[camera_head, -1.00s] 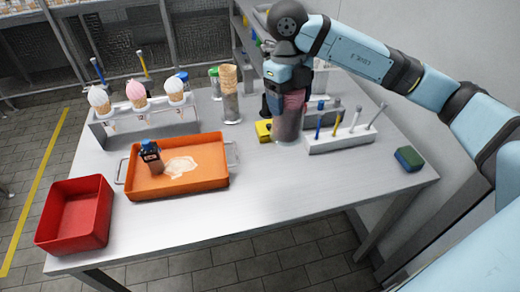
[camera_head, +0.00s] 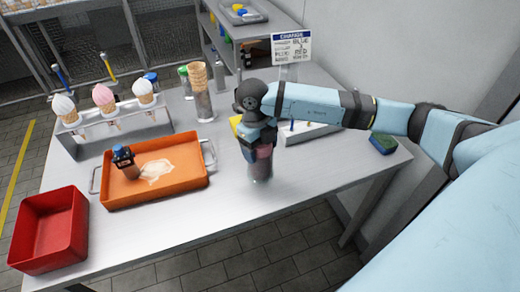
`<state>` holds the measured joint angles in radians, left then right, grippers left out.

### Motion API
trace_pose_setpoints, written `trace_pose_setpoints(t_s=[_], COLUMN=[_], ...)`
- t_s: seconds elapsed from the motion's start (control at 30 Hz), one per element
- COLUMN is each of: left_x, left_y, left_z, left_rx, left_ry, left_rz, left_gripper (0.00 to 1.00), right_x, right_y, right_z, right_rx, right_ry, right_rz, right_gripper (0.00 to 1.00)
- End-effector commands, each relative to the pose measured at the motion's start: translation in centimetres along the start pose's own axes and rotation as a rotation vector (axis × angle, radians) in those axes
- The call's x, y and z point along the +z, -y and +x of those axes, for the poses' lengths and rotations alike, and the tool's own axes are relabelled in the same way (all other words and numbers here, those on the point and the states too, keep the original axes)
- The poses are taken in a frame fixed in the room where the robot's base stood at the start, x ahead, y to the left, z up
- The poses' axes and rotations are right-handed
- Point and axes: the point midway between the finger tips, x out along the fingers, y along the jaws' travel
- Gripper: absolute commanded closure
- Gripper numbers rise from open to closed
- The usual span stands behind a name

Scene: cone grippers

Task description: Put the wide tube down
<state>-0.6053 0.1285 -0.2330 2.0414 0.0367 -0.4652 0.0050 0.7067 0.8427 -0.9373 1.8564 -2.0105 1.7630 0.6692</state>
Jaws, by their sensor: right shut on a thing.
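The wide tube (camera_head: 261,168) is a clear, greyish cylinder with something reddish at its upper part. It stands upright near the front edge of the metal table, right of the orange tray. My right gripper (camera_head: 258,148) is around its upper part from above and shut on it. The tube's bottom looks at or close to the tabletop; I cannot tell whether it touches. My left gripper is not in view.
An orange tray (camera_head: 112,196) with a bottle and white spill is left of the tube. A red bin (camera_head: 48,228) is at far left. The table between tray and tube is clear.

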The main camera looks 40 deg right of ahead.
Motion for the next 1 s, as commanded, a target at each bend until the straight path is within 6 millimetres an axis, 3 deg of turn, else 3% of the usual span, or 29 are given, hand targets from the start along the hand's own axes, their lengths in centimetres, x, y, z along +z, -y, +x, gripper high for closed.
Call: trace_pose_setpoints(t_s=[0.43, 0.47, 0.57, 0.83, 1.0], left_x=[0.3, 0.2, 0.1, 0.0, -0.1], left_y=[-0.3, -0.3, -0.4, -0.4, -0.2], left_z=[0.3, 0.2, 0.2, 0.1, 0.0], left_rx=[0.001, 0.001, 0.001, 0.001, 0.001], left_ry=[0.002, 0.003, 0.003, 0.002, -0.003], left_rz=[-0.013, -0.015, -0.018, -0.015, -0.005], left_gripper=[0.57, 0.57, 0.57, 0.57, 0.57], right_x=[0.2, 0.2, 0.2, 0.2, 0.2], right_y=[0.0, 0.0, 0.0, 0.0, 0.0], right_z=[1.3, 1.2, 1.2, 1.1, -0.4], right_rx=[0.001, 0.001, 0.001, 0.001, 0.000], right_ry=[0.002, 0.002, 0.001, 0.001, 0.004], right_rz=[-0.001, -0.001, -0.001, -0.001, 0.000], right_gripper=[0.62, 0.22, 0.01, 0.01, 0.01])
